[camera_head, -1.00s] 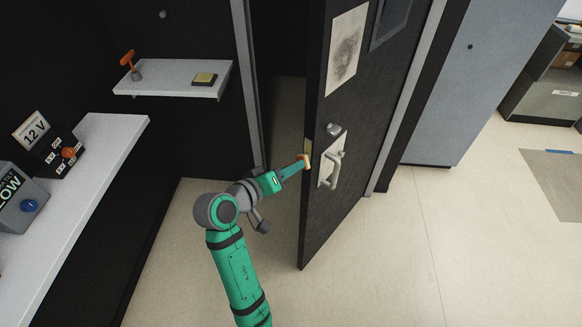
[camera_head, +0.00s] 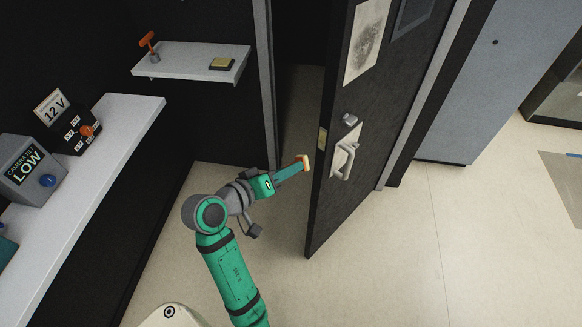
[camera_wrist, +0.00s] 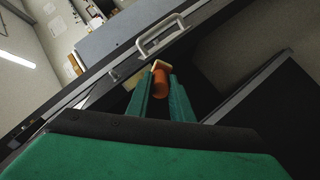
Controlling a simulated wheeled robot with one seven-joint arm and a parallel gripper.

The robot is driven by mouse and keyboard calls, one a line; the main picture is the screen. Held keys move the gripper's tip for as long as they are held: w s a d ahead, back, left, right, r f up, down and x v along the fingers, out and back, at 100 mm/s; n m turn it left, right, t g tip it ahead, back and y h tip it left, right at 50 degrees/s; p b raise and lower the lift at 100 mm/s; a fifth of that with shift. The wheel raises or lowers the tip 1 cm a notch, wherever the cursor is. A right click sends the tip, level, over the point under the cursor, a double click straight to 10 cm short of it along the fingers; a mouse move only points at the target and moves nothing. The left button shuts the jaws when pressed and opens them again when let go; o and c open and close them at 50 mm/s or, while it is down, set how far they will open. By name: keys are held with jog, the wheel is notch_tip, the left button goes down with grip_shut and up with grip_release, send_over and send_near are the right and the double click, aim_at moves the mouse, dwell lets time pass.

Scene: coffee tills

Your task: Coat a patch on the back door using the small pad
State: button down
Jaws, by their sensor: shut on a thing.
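The small pad (camera_head: 306,161) has an orange handle and a cream face. My gripper (camera_head: 297,166) is shut on its handle, which also shows between the fingers in the wrist view (camera_wrist: 161,84). The pad is in front of the near edge of the black back door (camera_head: 335,205), with a small gap between them in the head view. The door stands ajar. It bears a pale panel with a dark speckled patch (camera_head: 366,42) high up, and a pale pull handle (camera_head: 346,158) lower down, also in the wrist view (camera_wrist: 162,36).
A white wall shelf (camera_head: 180,62) holds an orange-handled tool (camera_head: 148,44) and a dark tray with a yellow top (camera_head: 222,63). A white counter (camera_head: 120,130) at left carries a 12 V box (camera_head: 76,128) and a LOW display box (camera_head: 30,170). The floor before the door is clear.

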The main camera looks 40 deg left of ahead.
aim_at(302, 159)
jog(key=s, duration=0.3)
dwell(0.5)
jog(key=shift+w, duration=0.1)
dwell(0.6)
jog(key=shift+w+d, duration=0.15)
jog(key=shift+w, duration=3.65)
jog(key=shift+w, duration=0.65)
jog(key=shift+r, duration=1)
